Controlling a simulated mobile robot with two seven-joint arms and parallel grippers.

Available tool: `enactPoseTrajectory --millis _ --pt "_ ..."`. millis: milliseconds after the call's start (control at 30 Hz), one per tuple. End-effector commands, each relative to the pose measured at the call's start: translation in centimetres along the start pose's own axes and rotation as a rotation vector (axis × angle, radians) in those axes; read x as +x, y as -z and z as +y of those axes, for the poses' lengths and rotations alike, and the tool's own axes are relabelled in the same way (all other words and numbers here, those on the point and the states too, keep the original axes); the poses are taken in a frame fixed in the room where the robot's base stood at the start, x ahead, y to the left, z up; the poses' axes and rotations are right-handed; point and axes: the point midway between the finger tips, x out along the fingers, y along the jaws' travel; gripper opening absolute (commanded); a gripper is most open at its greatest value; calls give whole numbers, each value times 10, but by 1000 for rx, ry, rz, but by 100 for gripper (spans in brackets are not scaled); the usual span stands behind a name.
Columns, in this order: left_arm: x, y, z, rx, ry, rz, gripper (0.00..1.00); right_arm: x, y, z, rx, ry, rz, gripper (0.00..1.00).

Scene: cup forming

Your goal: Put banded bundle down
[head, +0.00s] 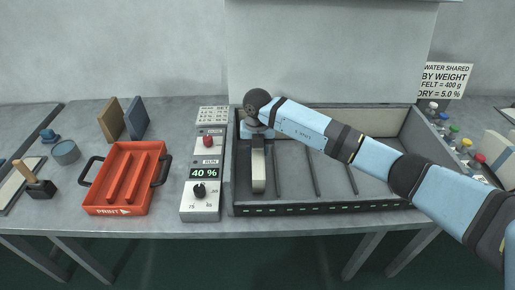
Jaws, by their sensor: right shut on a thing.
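My right arm comes in from the right across a dark grey tray (330,208). My right gripper (257,133) points down at the tray's left end and is shut on the banded bundle (258,175). The bundle is a long pale piece with a dark band or shadow near its far end. It lies lengthwise in the leftmost part of the tray, left of the first divider. I cannot tell whether it touches the tray floor. The fingertips are mostly hidden by the wrist. My left gripper is not in view.
A control box (200,205) reading 40 % stands close left of the tray. Several capped bottles (453,133) line the right side. The tray's other slots look empty.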

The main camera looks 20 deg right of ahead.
Motion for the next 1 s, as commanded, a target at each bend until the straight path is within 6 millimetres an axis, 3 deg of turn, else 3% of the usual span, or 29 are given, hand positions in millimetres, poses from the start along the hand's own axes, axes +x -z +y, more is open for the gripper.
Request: enactPoseTrajectory --millis 67,100,200,567,667,1000 --pt "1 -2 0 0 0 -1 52 2 0 0 0 -1 -1 0" --pt "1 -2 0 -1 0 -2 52 3 0 0 0 1 0 43" --pt "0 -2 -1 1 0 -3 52 2 0 0 0 0 0 64" --pt "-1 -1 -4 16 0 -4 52 -4 0 0 0 -1 -1 64" --pt "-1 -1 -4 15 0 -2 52 -18 -1 0 -2 -1 -3 64" --pt "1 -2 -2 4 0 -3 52 -89 -1 0 0 0 -3 64"
